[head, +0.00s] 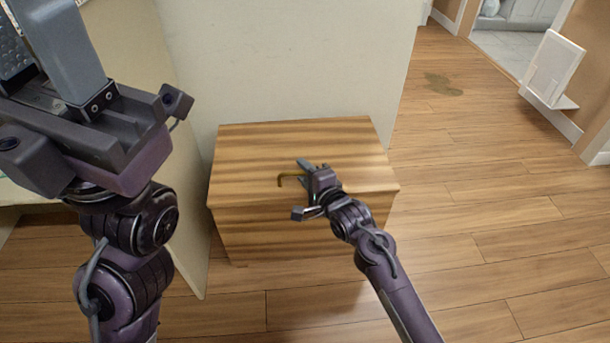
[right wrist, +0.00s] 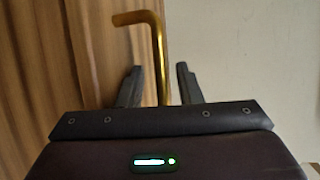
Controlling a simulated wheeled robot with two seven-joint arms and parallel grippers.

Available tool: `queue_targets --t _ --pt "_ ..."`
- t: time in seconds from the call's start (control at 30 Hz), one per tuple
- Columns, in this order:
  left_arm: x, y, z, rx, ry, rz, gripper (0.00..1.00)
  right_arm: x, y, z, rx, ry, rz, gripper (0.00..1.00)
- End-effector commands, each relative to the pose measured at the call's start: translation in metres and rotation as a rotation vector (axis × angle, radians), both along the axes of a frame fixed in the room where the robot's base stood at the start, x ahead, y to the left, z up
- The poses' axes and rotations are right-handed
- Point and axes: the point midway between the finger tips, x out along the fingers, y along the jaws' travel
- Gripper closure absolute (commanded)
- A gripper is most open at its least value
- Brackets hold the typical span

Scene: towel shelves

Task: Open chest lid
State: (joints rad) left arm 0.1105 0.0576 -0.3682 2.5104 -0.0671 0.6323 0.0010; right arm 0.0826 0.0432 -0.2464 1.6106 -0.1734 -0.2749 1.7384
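The chest (head: 240,228) is a striped wooden box standing on the floor against a pale panel. Its lid (head: 345,135) is closed. A brass bent handle (head: 283,178) sticks up from the lid; it also shows in the right wrist view (right wrist: 158,45). My right gripper (head: 301,188) is over the lid at the handle. Its two fingers are apart, with the handle's bar between them and gaps visible on both sides. My left gripper (head: 38,45) is raised close to the camera at upper left, with its fingers apart, partly cut off by the frame.
A tall pale panel (head: 290,60) stands right behind the chest. Another pale panel (head: 185,240) stands close on its left. The wooden floor (head: 480,170) to the right is open. A white object (head: 553,68) stands by the far right wall.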

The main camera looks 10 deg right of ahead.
Motion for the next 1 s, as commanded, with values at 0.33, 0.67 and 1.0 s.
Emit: queue_targets --t 0.33,0.67,1.0 --pt "0.0001 0.0 0.0003 0.0 0.0 0.0 0.64 -0.0002 0.0 0.0005 0.0 0.0 0.0 0.92" --pt "0.0 0.0 0.0003 0.0 0.0 0.0 0.64 -0.0004 -0.0001 0.0002 -0.001 0.0 0.0 1.0" --pt "-0.0004 0.0011 0.004 -0.005 -0.002 -0.003 0.64 -0.0004 -0.0011 0.004 -0.001 0.009 0.0 1.0"
